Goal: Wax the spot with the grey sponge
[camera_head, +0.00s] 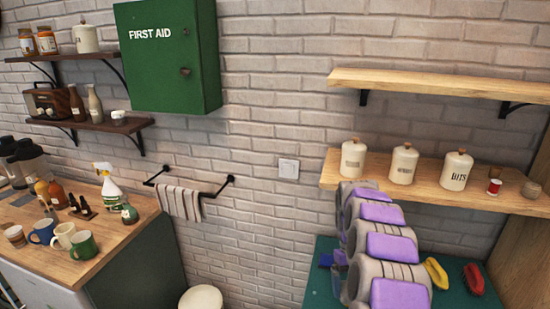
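I cannot make out a grey sponge or a spot in this view. My arm, in light grey and purple segments, rises over the green table (321,289) at the lower right and hides much of its top. I cannot make out my gripper's fingers. A yellow item (436,273) and a red item (474,278) lie on the green table to the right of my arm. A small blue item (326,260) shows at the arm's left side, partly hidden.
A wooden shelf (490,200) with white canisters (404,164) hangs above the green table. A wooden counter (110,248) with mugs and bottles stands left. A striped towel (180,201) hangs on a rail. A round white top (201,298) is at the bottom middle.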

